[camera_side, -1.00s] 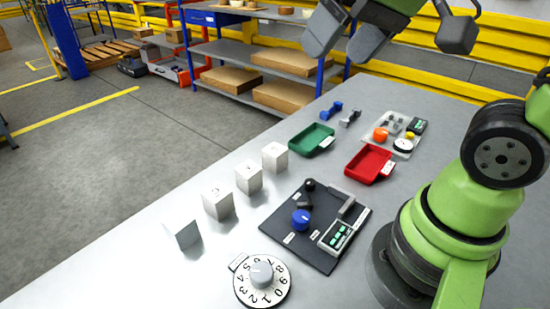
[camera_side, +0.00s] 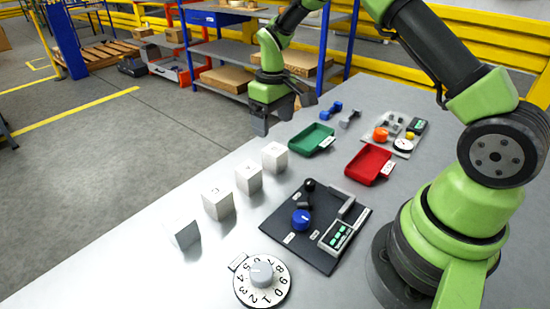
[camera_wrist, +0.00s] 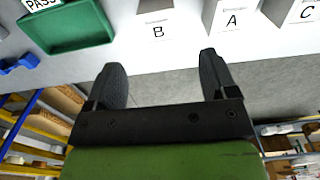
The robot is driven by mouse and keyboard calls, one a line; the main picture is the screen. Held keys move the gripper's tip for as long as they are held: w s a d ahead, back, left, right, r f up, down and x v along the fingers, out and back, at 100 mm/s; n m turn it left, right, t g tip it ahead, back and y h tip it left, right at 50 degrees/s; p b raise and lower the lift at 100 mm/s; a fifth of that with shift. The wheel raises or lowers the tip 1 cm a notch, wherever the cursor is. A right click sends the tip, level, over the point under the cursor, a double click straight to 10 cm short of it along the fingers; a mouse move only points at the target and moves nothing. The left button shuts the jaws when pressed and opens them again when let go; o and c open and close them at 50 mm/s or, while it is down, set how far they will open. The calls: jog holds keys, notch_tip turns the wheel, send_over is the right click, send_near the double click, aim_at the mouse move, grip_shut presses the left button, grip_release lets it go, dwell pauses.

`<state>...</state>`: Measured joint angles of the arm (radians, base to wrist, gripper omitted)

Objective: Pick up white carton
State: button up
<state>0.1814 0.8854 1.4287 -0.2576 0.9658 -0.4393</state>
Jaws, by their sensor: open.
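Several white cartons stand in a row along the table's left edge in the side view. The far one (camera_side: 275,157) carries a B in the wrist view (camera_wrist: 157,32). Next to it stands carton A (camera_side: 249,176), which also shows in the wrist view (camera_wrist: 233,20), then carton C (camera_side: 218,202), partly cut off in the wrist view (camera_wrist: 303,14). A nearest white carton (camera_side: 184,232) shows no readable letter. My gripper (camera_side: 274,120) is open and empty, raised beyond and above carton B. In the wrist view its fingertips (camera_wrist: 160,65) point toward cartons B and A, apart from both.
A green tray (camera_side: 311,139) labelled PASS in the wrist view lies right of carton B. A red tray (camera_side: 369,165), a black panel with a blue knob (camera_side: 301,219) and a numbered dial (camera_side: 262,281) lie to the right. Beyond the table's left edge is open floor.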

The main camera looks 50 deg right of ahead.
aim_at(275, 149)
jog(key=f, duration=0.8)
jog(key=shift+s+f, duration=0.2)
jog(key=shift+f, duration=0.15)
jog(key=c, duration=1)
